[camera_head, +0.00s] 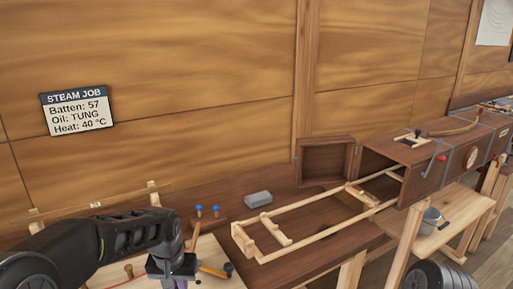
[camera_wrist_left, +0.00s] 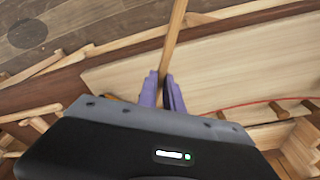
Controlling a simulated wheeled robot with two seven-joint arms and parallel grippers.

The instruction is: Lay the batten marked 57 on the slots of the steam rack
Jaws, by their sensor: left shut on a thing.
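The steam rack (camera_head: 325,237) is a pale wooden frame with crosspieces, reaching out from the brown steam box (camera_head: 424,165) over the bench. My left gripper (camera_head: 180,280) is over the pale board at the bottom left, well left of the rack. In the left wrist view its purple fingers (camera_wrist_left: 163,92) are shut on a thin wooden strip (camera_wrist_left: 175,38), which runs up out of the frame. I see no number on that strip, and its other end is hidden. A thin batten (camera_head: 120,197) with an unreadable pale tag lies along the wall behind my arm. My right gripper is not in view.
The wall sign (camera_head: 77,110) reads batten 57, oil tung, heat 40 °C. An orange-handled tool (camera_head: 214,271) lies beside the gripper.

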